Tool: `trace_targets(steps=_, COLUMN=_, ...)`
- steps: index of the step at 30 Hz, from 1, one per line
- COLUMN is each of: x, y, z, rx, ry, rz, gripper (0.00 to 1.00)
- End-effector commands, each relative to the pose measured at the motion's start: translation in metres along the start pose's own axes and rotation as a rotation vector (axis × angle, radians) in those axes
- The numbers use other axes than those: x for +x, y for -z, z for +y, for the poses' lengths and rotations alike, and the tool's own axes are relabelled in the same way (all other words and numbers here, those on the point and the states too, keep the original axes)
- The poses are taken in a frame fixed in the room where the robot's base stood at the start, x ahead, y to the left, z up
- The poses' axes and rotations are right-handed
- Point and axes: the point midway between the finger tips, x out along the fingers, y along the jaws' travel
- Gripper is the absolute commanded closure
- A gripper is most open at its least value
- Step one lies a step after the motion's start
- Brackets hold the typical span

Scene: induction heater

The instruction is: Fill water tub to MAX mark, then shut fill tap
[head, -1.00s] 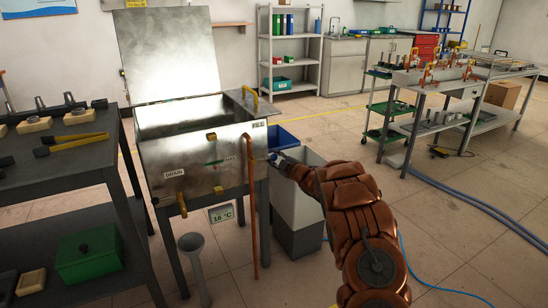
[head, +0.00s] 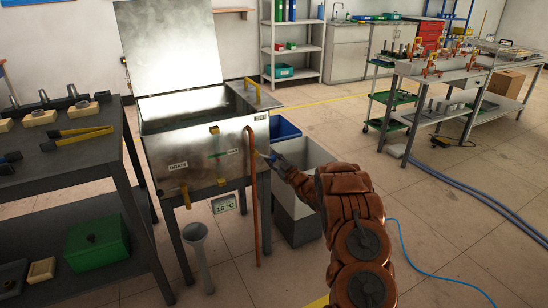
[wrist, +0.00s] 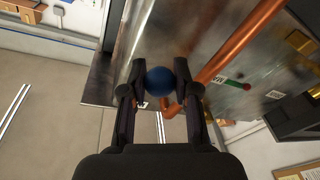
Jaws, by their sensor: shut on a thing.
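The metal water tub (head: 200,170) stands on legs with its lid (head: 170,45) raised behind it. Its front has a DRAIN label (head: 178,166), a yellow drain handle (head: 184,195) and a green mark beside a MAX label (head: 233,152). A FILL label (head: 260,117) is at the upper right corner. No water surface can be made out inside. My gripper (head: 270,158) is at the tub's right front edge, beside the copper pipe (head: 253,205). In the wrist view, my gripper (wrist: 160,84) is shut on a round blue knob (wrist: 160,80), apparently the fill tap's.
A dark bench (head: 80,150) with tongs (head: 78,137) is at left. Grey bin (head: 300,222) and blue bin (head: 283,130) stand right of the tub. Open floor lies right, with a blue hose (head: 425,265).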

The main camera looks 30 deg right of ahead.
Motion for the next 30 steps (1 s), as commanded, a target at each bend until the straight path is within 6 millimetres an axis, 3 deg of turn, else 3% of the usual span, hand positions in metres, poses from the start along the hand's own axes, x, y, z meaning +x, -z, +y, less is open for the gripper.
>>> trace_targets(steps=10, x=0.001, y=0.0033, z=0.0023, rx=0.002, ry=-0.004, rz=0.007, gripper=1.0)
trace_targets(steps=11, x=0.001, y=0.0033, z=0.0023, rx=0.002, ry=-0.004, rz=0.007, gripper=0.69)
trace_targets(steps=18, x=0.0005, y=0.0019, z=0.0013, rx=0.002, ry=-0.002, rz=0.004, gripper=0.45)
trace_targets(steps=30, x=-0.0037, y=0.0007, z=0.0008, rx=0.001, ry=-0.001, rz=0.002, gripper=0.45)
